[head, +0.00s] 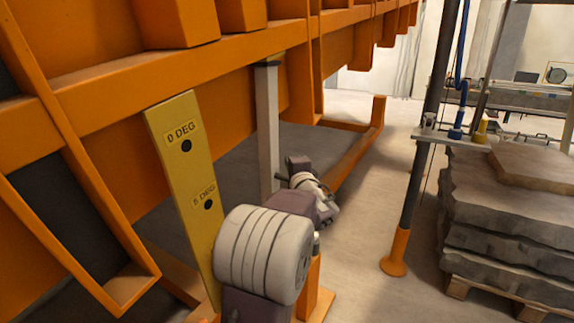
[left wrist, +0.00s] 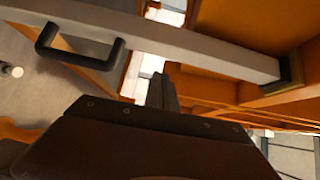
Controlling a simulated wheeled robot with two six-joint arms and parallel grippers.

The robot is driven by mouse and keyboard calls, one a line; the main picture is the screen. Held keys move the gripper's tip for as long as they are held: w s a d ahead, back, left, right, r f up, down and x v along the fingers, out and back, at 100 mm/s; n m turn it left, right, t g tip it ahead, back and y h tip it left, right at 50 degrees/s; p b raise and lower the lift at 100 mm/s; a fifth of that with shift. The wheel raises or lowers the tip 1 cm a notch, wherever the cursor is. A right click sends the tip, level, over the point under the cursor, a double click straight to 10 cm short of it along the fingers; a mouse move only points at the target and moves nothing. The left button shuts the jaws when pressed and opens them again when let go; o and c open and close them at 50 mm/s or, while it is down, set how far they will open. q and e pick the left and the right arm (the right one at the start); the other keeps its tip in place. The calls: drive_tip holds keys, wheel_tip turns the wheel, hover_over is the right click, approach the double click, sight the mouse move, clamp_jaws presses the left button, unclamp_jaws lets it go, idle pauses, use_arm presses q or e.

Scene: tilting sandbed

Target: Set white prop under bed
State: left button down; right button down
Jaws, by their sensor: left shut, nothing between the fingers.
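The white prop (head: 267,130) stands upright under the orange bed (head: 110,80), its dark-capped top at the bed's underside. Its lower end is hidden behind my arm. In the left wrist view the prop (left wrist: 190,48) crosses the picture, with a black handle (left wrist: 82,58) on its side and its end against a plate on the bed. My left gripper (head: 284,180) is beside the lower part of the prop; its fingers (left wrist: 162,92) are shut and empty, apart from the handle. My right gripper is in neither view.
A yellow plate (head: 183,170) marked 0 DEG and 5 DEG hangs left of the prop. A dark post with an orange foot (head: 396,255) and a pallet of stone slabs (head: 510,210) stand to the right. Bare floor lies between them and the bed.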

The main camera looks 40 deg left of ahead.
use_arm(q)
drive_tip(key=v, duration=0.6)
drive_tip(key=shift+d+f, duration=0.35)
drive_tip(key=shift+f, duration=0.15)
drive_tip(key=shift+w, duration=0.15)
